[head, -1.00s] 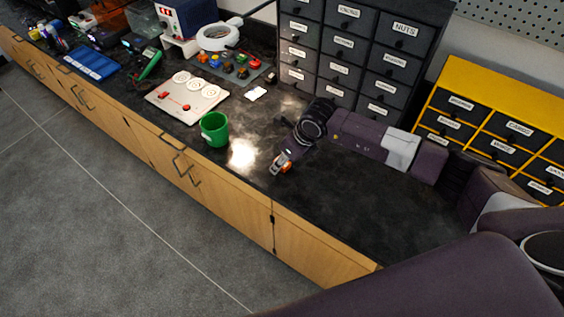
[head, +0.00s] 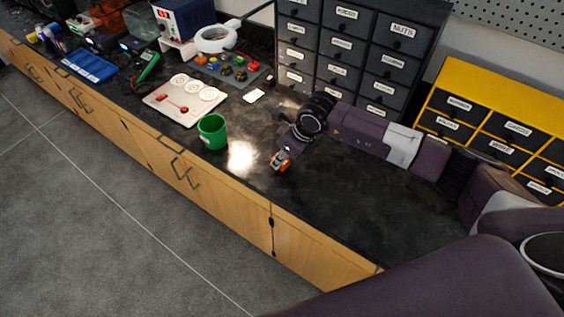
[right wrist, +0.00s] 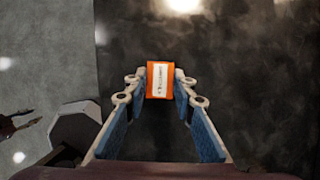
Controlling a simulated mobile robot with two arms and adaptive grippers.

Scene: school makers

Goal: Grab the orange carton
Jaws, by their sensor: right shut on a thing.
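The orange carton (right wrist: 151,80) is a small box with a white label, held between the fingertips of my right gripper (right wrist: 160,88) in the right wrist view. The gripper is shut on it, with one finger on each side. In the head view the carton (head: 281,162) shows as a small orange patch at the tip of my right gripper (head: 283,158), over the black countertop near its front edge. I cannot tell whether the carton touches the counter.
A green cup (head: 212,131) stands to the left of the gripper on the black countertop (head: 330,200). A white panel with red parts (head: 184,98) lies further left. Dark drawers (head: 345,45) and a yellow drawer cabinet (head: 490,125) stand behind my arm. The countertop in front of my arm is bare.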

